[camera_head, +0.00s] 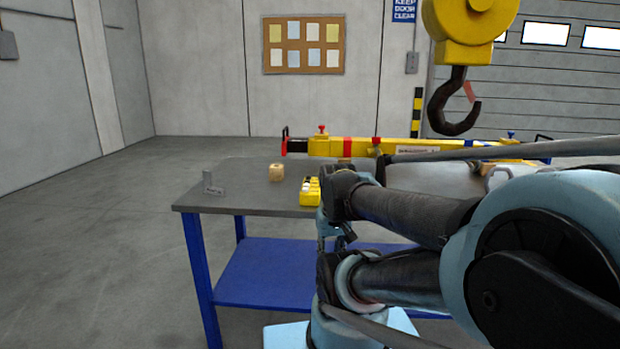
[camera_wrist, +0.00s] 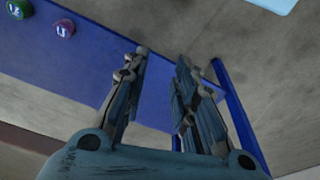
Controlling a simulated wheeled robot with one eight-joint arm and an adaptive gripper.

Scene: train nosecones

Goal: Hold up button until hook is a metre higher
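A dark hook (camera_head: 452,108) hangs open from a yellow hook block (camera_head: 465,28) at the upper right of the head view, above and in front of the table's far side. A small yellow control box (camera_head: 309,196) with pale buttons lies on the grey table top near its front edge; its button marks are too small to read. My gripper (camera_wrist: 162,60) is open and empty in the wrist view, its two fingers apart over a blue surface. In the head view my arm hides much of the table's right side, and the gripper is hard to make out near the table's front edge.
The table (camera_head: 245,182) has a blue lower shelf (camera_head: 265,275). A yellow beam (camera_head: 360,147) lies along its back, with a wooden block (camera_head: 276,172) and a grey bracket (camera_head: 212,184) nearer. Two round pieces (camera_wrist: 65,28) show in the wrist view. Floor at left is clear.

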